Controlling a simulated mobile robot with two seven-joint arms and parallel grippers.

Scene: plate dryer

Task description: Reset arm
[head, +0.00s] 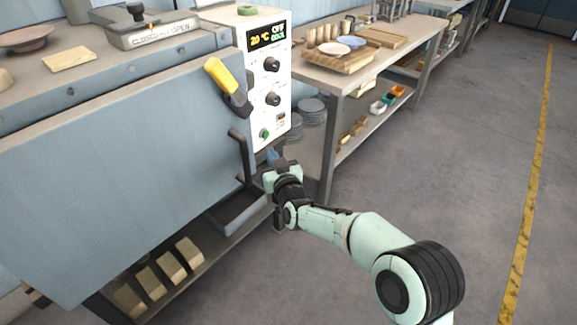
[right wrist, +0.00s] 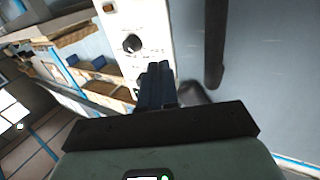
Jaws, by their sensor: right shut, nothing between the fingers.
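My right gripper (head: 272,157) is in front of the dryer, below its control panel (head: 268,85) and beside the dark handle bar (head: 241,155) on the dryer's front. In the right wrist view its fingers (right wrist: 156,85) are together and hold nothing. A dark knob of the panel (right wrist: 131,43) and the dark bar (right wrist: 215,45) show beyond them, with the bar to the right. My right arm reaches in from the lower right in the head view. My left gripper is in neither view.
The grey-blue dryer (head: 110,165) has a yellow-handled lever (head: 222,78) and a vent slider (head: 150,38). Wooden blocks (head: 170,265) lie below it. A bench (head: 400,45) with cups and plates stands behind to the right. The floor (head: 450,150) at right is clear.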

